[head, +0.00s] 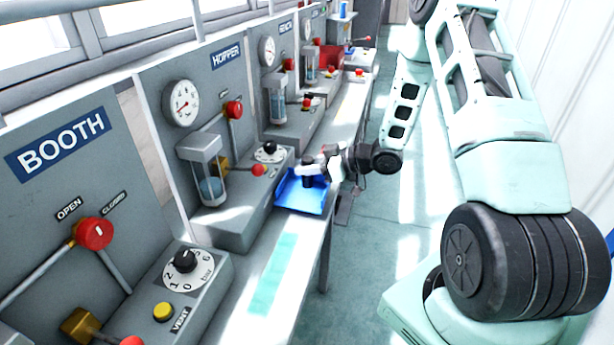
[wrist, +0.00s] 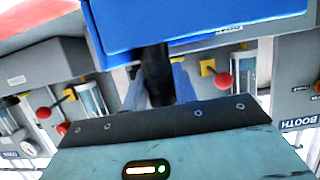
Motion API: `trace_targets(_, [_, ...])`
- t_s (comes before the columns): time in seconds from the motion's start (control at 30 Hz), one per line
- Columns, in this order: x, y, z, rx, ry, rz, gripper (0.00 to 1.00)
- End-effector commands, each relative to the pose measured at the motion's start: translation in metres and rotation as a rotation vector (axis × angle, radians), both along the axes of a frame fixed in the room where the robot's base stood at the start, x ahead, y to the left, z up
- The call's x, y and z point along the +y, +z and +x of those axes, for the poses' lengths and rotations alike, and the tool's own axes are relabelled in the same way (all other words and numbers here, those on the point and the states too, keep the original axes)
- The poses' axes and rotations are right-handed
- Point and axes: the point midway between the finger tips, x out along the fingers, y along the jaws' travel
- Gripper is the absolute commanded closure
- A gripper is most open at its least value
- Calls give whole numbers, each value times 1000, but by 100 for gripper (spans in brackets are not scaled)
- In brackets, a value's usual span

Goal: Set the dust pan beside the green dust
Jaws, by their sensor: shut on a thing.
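The blue dust pan (head: 296,194) is at the bench's front edge in the head view. My gripper (head: 309,173) is shut on its dark upright handle. In the wrist view the blue pan (wrist: 200,22) fills the top, and the black handle (wrist: 156,70) sits between the fingers. I cannot tell whether the pan touches the bench or hangs just above it. A pale green patch of dust (head: 275,276) lies on the white bench top, nearer the camera than the pan, with bare bench between them.
The narrow bench (head: 293,240) runs along grey panels. The booth panel (head: 60,170) and hopper panel (head: 215,95) carry red-knobbed levers and dials. The floor aisle (head: 375,250) is clear.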

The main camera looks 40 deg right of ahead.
Motion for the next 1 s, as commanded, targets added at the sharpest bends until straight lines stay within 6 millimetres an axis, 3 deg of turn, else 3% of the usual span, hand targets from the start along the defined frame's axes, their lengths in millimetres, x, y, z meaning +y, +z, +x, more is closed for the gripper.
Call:
trace_targets(0.2, [0,-28,0,2,-1,2,97])
trace_targets(0.63, [0,-35,0,0,0,1,97])
trace_targets(0.67, [0,-34,0,1,0,1,64])
trace_targets(0.7, [0,-33,0,1,0,1,52])
trace_targets(1.0, [0,-32,0,1,0,1,51])
